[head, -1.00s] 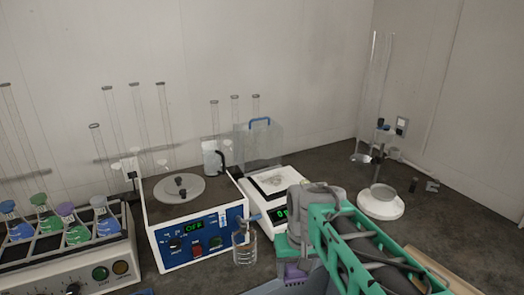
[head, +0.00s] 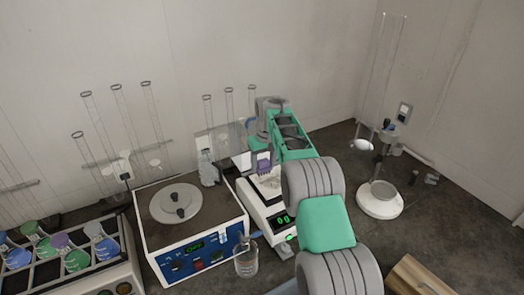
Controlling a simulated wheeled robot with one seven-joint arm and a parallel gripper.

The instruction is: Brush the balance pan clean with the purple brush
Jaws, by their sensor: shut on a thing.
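The white balance (head: 258,209) stands in the middle of the bench, its green display lit. Its pan (head: 267,186) shows pale specks and is partly covered by my arm. My gripper (head: 262,155) points down over the back part of the pan, shut on the purple brush (head: 263,163). The brush is upright, its lower end at or just above the pan; I cannot tell whether it touches.
A blue-fronted device (head: 196,255) with a round grey top stands close left of the balance. A white-based stand (head: 379,200) is at right, and a wooden block (head: 418,278) at front right. Flasks (head: 75,254) stand at left.

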